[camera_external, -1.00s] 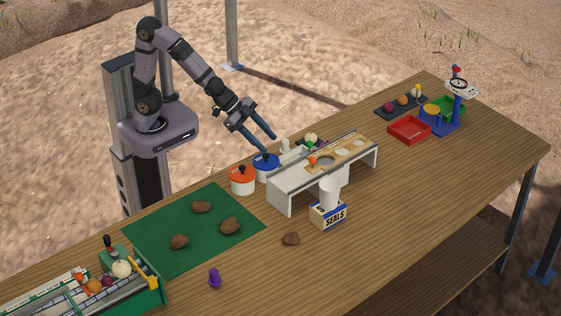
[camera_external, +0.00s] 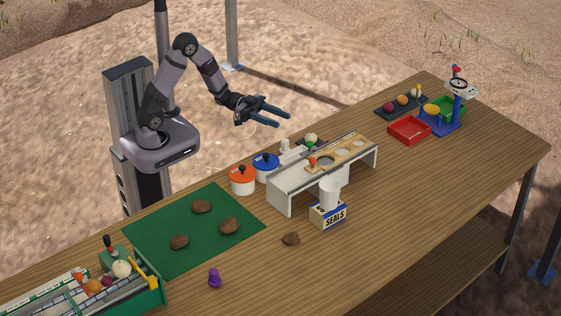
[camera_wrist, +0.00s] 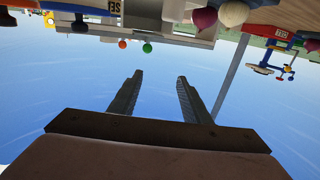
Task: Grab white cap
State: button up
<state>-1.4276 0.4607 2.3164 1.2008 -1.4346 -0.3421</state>
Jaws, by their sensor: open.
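I cannot tell for sure which thing is the white cap. A small white upright piece (camera_external: 284,145) stands at the table's back edge, behind the white bench (camera_external: 279,199). A whitish ball (camera_external: 311,138) with green below it sits just right of it. A white cup (camera_external: 329,190) is in front of the bench, above a box marked SEALS (camera_external: 327,214). My gripper (camera_external: 288,114) is open and empty, in the air above and behind the bench, its fingers nearly level and pointing right. In the wrist view my gripper (camera_wrist: 160,76) shows nothing between its fingers.
An orange pot (camera_external: 242,181) and a blue pot (camera_external: 265,167) stand left of the bench. A green mat (camera_external: 170,225) with brown lumps lies farther left. A red tray (camera_external: 409,130) and a blue stand (camera_external: 457,108) are at the right. The front right table is clear.

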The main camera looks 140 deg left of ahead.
send_near(288, 145)
jog(key=x, duration=0.5)
jog(key=shift+d+r, duration=0.15)
jog(key=shift+r, duration=0.15)
jog(key=shift+x, duration=1.1)
jog(key=shift+f+p+x, duration=0.15)
jog(key=shift+p+x, duration=0.3)
jog(key=shift+x, duration=0.9)
jog(key=shift+f+p+x, duration=0.2)
jog(key=shift+p+x, duration=0.2)
jog(key=shift+x, duration=0.95)
jog(key=shift+s, duration=0.1)
grip_shut()
